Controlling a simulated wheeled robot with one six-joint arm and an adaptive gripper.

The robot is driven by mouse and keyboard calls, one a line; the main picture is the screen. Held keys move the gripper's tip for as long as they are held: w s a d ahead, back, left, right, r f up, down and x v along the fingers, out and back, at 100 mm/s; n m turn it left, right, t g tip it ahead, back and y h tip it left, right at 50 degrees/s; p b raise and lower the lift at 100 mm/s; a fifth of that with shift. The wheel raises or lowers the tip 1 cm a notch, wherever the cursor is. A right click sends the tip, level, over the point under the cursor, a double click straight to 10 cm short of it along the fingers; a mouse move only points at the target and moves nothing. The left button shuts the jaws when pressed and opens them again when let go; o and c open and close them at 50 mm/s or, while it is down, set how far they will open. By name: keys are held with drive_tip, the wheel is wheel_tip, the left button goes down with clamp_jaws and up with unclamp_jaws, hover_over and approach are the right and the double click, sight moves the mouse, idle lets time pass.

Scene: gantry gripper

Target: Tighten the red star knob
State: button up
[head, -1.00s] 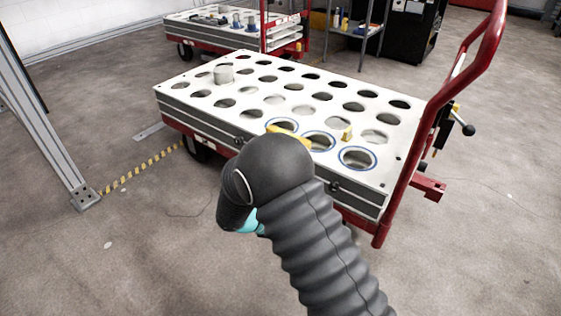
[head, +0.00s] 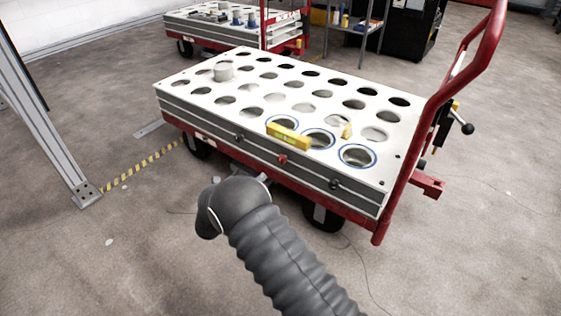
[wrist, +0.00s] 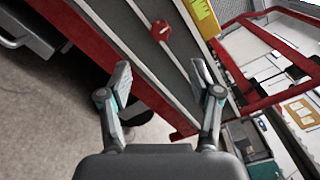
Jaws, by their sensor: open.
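The red star knob (head: 282,159) is on the grey side rail of the near cart, below the yellow spirit level. In the wrist view the red knob (wrist: 161,30) shows near the top, ahead of and between the fingers. My gripper (wrist: 160,82) is open and empty, its two fingers apart on either side of the view, short of the knob. In the head view my arm's dark sleeve stands in front of the cart, and the fingers are mostly hidden behind it.
The yellow level (head: 288,137) lies on the cart's white perforated top (head: 290,75) just above the knob. Two black knobs (head: 239,138) (head: 334,184) flank it on the rail. A red handle (head: 480,60) rises at the right. Floor in front is clear.

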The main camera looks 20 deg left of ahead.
sight(280, 161)
drive_tip(key=x, duration=1.3)
drive_tip(key=shift+w+d+f, duration=0.1)
drive_tip(key=shift+w, duration=0.2)
drive_tip(key=c, duration=1.1)
drive_tip(key=shift+c, duration=0.2)
